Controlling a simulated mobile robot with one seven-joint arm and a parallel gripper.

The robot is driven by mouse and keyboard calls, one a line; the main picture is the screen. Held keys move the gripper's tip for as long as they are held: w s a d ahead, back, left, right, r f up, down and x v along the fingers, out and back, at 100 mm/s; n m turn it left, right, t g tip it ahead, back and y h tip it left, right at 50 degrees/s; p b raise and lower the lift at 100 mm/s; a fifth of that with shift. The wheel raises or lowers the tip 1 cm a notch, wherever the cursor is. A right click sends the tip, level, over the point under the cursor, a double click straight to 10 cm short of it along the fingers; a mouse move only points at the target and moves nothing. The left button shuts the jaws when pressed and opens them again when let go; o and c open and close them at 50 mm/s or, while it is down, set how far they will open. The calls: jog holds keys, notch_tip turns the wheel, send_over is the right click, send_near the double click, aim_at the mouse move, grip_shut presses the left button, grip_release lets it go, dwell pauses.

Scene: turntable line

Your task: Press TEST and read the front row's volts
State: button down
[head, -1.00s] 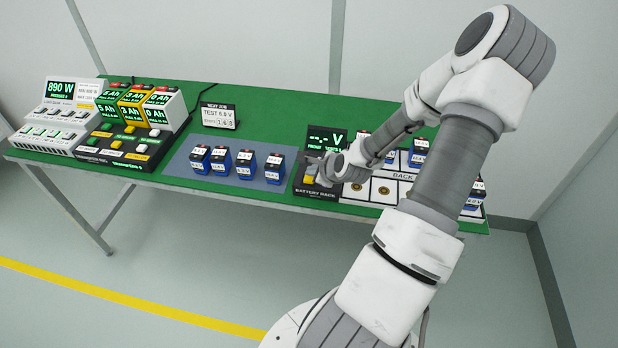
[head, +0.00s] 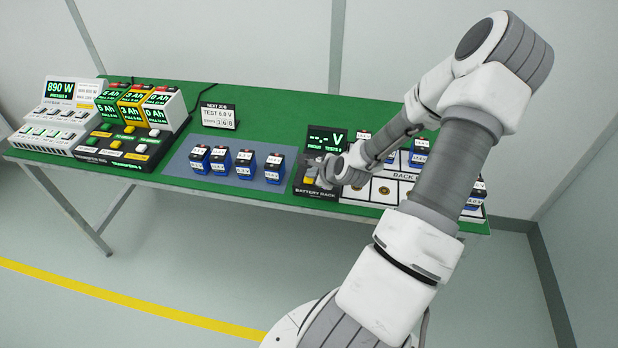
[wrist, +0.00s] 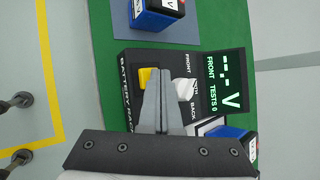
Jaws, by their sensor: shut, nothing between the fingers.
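The battery rack (head: 316,192) stands on the green table, and its display (head: 326,139) shows dashes and a V; in the wrist view the display (wrist: 222,83) reads "FRONT", "TESTS 0" and "--.- V". A yellow button (wrist: 146,78) sits on the rack's black panel, and a white selector (wrist: 184,88) lies between the words FRONT and BACK. My gripper (wrist: 158,68) is shut and empty, its fingertips over the panel between the button and the selector. Whether they touch the panel I cannot tell. My forearm hides part of the rack's slots in the head view.
Several blue batteries (head: 245,162) stand on a grey-blue mat (head: 181,166) left of the rack. A card (head: 218,116) reads "NEXT JOB", "TEST 6.0 V". A charger with battery packs (head: 130,103) and a white power unit (head: 45,127) fill the left end. Bare green table lies behind.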

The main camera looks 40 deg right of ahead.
jog(key=shift+f, duration=0.15)
dwell(0.3)
jog(key=shift+r+p, duration=0.85)
jog(key=shift+r, duration=0.05)
notch_tip(320, 180, up, 5)
jog(key=p, duration=0.4)
jog(key=shift+p, duration=0.4)
